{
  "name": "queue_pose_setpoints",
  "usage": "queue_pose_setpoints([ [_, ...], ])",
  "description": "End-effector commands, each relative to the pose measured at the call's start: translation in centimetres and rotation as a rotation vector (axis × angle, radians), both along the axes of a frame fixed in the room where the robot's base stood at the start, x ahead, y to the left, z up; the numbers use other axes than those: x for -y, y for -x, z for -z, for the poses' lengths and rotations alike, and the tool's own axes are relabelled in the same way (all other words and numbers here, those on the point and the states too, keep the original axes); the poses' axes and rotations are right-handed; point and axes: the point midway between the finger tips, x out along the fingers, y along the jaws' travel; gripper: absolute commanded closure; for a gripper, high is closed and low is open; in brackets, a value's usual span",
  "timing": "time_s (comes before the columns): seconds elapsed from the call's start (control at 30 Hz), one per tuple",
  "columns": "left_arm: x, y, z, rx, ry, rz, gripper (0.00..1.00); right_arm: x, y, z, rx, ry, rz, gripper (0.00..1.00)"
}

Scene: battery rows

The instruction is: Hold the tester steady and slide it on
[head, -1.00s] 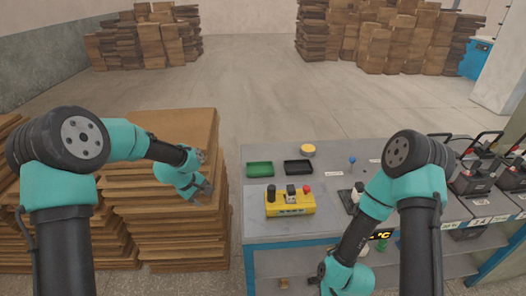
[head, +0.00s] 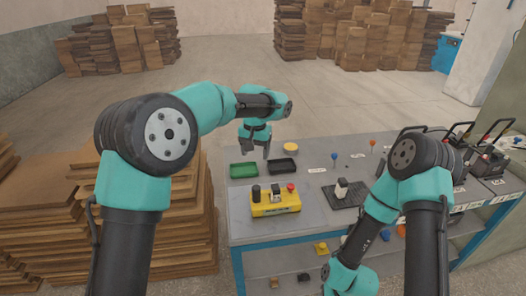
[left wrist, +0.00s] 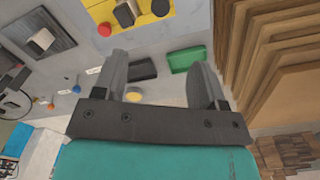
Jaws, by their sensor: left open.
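A yellow box (head: 275,203) with a black knob, a grey block and a red button on top stands at the front left of the grey bench; I cannot tell whether it is the tester. It is cut off at the top of the left wrist view (left wrist: 128,18). A pale block (head: 341,188) stands on a black mat (head: 352,203) to its right. My left gripper (head: 254,148) is open and empty, above the back left of the bench near the green tray (head: 244,170) and black tray (head: 283,165). My right gripper is out of sight beyond its lowered arm.
A yellow disc (head: 291,147) lies behind the black tray. Blue and orange pins (head: 373,145) stand at the back. Batteries (head: 482,166) line the right side. Stacked brown boards (head: 190,225) stand left of the bench. A lower shelf (head: 290,262) holds small parts.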

Motion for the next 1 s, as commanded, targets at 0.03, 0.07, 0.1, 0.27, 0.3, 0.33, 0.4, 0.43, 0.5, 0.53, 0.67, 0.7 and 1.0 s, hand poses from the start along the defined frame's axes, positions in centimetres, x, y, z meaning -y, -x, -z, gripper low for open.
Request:
queue_pose_setpoints([
  [0.03,0.0,0.0,0.0,0.0,0.0,-0.001,0.35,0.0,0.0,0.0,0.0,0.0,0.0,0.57],
  [0.07,0.0,0.0,0.0,0.001,0.001,-0.002,0.35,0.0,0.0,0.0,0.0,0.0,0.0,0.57],
  [0.1,0.0,0.0,0.0,0.001,0.001,-0.002,0.35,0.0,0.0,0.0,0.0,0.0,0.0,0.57],
  [0.27,-0.1,0.0,0.1,0.0,0.002,-0.004,0.35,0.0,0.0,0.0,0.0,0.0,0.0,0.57],
  [0.3,-0.1,0.0,0.2,0.0,0.002,-0.004,0.35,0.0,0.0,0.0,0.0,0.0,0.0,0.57],
  [0.33,-0.1,0.0,0.3,0.0,0.002,-0.004,0.35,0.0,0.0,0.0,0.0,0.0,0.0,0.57],
  [0.4,-0.1,0.0,0.7,0.0,0.003,-0.005,0.35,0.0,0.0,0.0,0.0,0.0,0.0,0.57],
  [0.43,-0.1,0.0,1.0,0.0,0.003,-0.005,0.35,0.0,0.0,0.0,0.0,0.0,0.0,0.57],
  [0.5,-0.1,0.0,1.6,-0.001,0.002,-0.005,0.35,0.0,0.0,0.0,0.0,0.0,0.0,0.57],
  [0.53,-0.1,0.0,2.0,-0.001,0.002,-0.005,0.35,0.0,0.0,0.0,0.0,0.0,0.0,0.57],
  [0.67,-0.1,0.0,3.8,-0.001,0.002,-0.005,0.35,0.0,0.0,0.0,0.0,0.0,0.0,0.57],
  [0.7,-0.1,0.0,4.5,-0.002,0.002,-0.005,0.35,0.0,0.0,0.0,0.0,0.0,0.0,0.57],
  [1.0,-0.1,0.0,9.1,-0.002,0.002,-0.006,0.35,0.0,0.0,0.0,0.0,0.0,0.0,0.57],
])
